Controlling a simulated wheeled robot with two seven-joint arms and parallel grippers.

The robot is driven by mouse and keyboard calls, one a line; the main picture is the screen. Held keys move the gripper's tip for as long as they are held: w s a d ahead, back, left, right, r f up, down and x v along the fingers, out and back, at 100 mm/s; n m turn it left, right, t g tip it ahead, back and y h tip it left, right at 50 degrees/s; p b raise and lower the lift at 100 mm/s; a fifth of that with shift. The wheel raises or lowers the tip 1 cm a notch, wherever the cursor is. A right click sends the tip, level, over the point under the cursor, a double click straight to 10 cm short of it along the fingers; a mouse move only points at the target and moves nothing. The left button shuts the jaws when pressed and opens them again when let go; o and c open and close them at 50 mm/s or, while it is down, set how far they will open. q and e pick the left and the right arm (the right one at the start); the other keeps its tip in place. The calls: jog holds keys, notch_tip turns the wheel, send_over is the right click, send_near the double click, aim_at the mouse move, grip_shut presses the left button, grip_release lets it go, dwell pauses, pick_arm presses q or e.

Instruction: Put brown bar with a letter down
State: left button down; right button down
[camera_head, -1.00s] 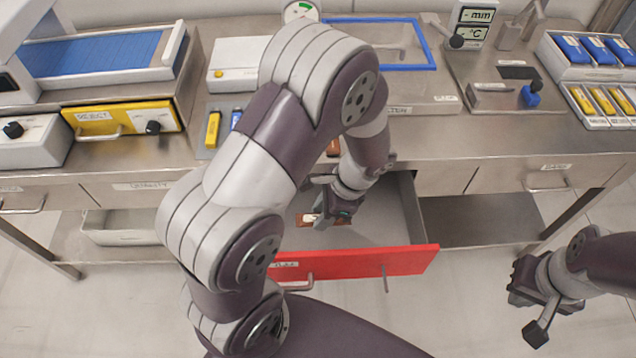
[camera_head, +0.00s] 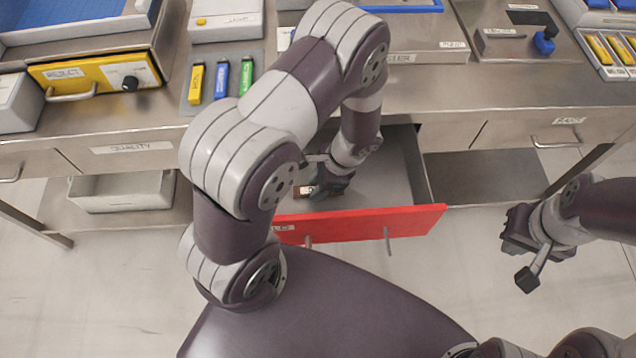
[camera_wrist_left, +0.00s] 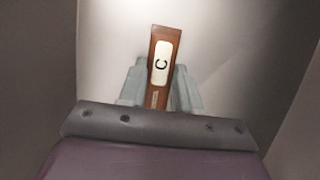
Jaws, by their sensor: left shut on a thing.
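The brown bar (camera_wrist_left: 160,62) carries a white label with a dark letter that looks like a C. My left gripper (camera_wrist_left: 160,85) is shut on it, one finger on each side in the left wrist view. In the head view the left gripper (camera_head: 328,180) is inside the open drawer with the red front (camera_head: 362,224), and a little of the bar (camera_head: 303,191) shows beside it. Whether the bar touches the drawer floor I cannot tell. My right gripper (camera_head: 522,232) hangs in front of the bench at the right; its jaws are not clear.
Drawer walls stand close around the left gripper; bare grey floor (camera_head: 385,188) lies to its right. Yellow (camera_head: 196,83), blue (camera_head: 221,80) and green (camera_head: 246,77) bars lie on the bench. A yellow-fronted drawer (camera_head: 95,78) is at upper left, a grey bin (camera_head: 120,192) below.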

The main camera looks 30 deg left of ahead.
pick_arm(q)
jog(key=shift+f, duration=0.15)
jog(key=c, duration=0.8)
grip_release()
jog(key=p+v, duration=0.2)
jog(key=v, duration=1)
notch_tip(320, 180, up, 8)
jog(key=n+t+h, duration=0.4)
jog(key=n, duration=0.7)
send_over(319, 204)
jog(key=shift+r, duration=0.2)
